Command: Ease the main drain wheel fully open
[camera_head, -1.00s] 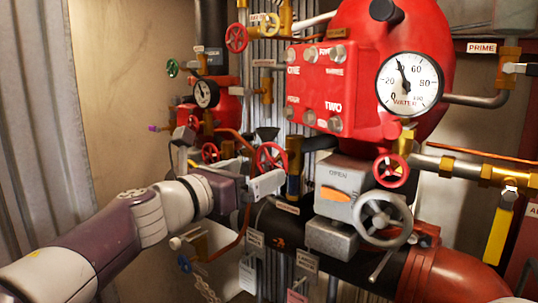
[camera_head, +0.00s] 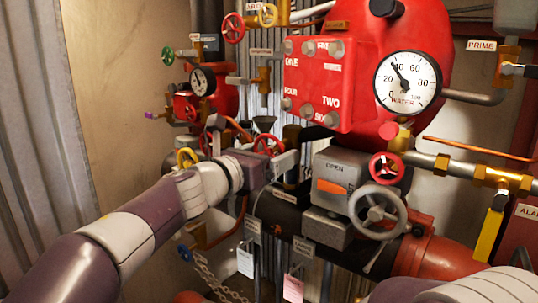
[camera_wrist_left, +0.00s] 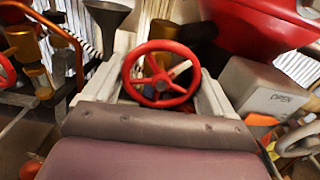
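A red spoked handwheel (camera_head: 268,145) sits at the tip of my left arm. No readable label shows whether it is the main drain wheel. In the left wrist view the red wheel (camera_wrist_left: 160,75) faces me between the two pale fingers of my left gripper (camera_wrist_left: 165,88). The fingers are apart, one at each side of the rim. I cannot tell whether they touch it. In the head view my left gripper (camera_head: 274,160) partly covers the wheel. My right gripper is out of view; part of my right arm shows at the bottom right.
A grey valve box marked OPEN (camera_head: 335,182) with an orange pointer and a grey handwheel (camera_head: 377,212) stand to the right. Another red wheel (camera_head: 387,167) is above it. Pipes, hanging tags and a black funnel (camera_wrist_left: 106,15) crowd around.

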